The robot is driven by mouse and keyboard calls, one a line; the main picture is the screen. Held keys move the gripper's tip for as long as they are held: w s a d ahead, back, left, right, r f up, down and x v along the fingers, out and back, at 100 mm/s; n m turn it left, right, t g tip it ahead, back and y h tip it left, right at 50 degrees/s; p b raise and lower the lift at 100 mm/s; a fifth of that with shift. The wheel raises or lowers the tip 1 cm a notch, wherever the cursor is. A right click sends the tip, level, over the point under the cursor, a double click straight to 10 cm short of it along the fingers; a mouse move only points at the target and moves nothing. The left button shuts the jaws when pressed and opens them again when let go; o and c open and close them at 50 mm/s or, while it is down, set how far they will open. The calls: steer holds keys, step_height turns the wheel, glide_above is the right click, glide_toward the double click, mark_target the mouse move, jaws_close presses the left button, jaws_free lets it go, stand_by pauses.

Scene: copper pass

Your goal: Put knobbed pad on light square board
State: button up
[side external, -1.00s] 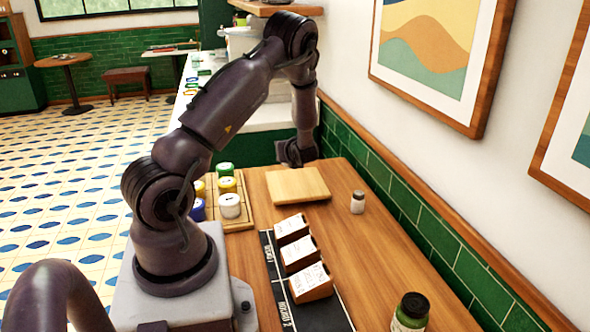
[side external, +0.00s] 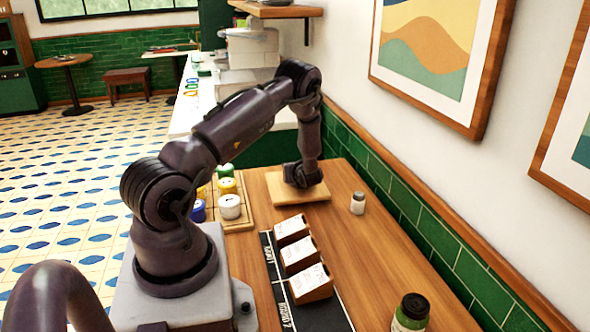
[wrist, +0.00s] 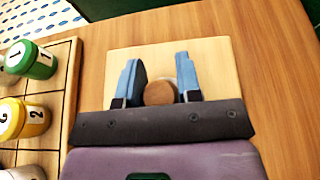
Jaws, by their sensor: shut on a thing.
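The light square board (side external: 312,196) lies on the wooden counter, and it also fills the middle of the wrist view (wrist: 206,58). My gripper (wrist: 160,76) is over the board, with its two blue fingers on either side of a round brown knob. This is the knobbed pad (wrist: 160,93), with a pale edge showing behind the knob. The gripper is shut on it. In the side view my gripper (side external: 303,187) is low over the board and hides the pad. I cannot tell whether the pad touches the board.
A wooden tray (side external: 240,226) with numbered, coloured lidded jars stands left of the board. A small white shaker (side external: 357,203) stands to its right. Three labelled boxes (side external: 297,255) sit on a dark strip nearer the camera. A green jar (side external: 411,311) stands at the front right.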

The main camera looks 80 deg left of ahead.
steer(key=o, duration=0.9)
steer(key=shift+o, duration=0.2)
